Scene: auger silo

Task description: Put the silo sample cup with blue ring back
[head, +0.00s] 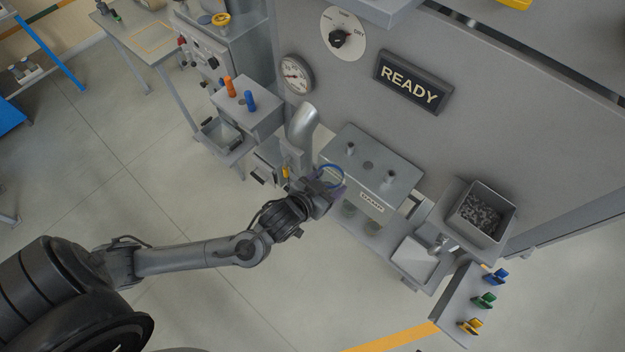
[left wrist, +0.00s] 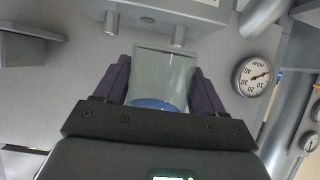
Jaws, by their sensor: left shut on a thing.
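My left gripper (head: 328,188) is shut on a clear cup with a blue ring (head: 332,172), just left of a grey metal stand (head: 392,199) with a small label on its front. In the left wrist view the cup (left wrist: 163,72) sits between the two dark fingers of my left gripper (left wrist: 161,85), its blue band at the end near the palm. Two metal pegs show on top of the stand in the head view. Round greenish shapes, partly hidden, show on its lower shelf. My right gripper is in neither view.
A slanted metal pipe (head: 302,122) stands close behind my gripper. A bin of dark grains (head: 484,212) and an empty tray (head: 414,261) lie to the right. Blue, green and yellow clips (head: 484,300) sit at the lower right. A READY sign (head: 412,83) is on the wall.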

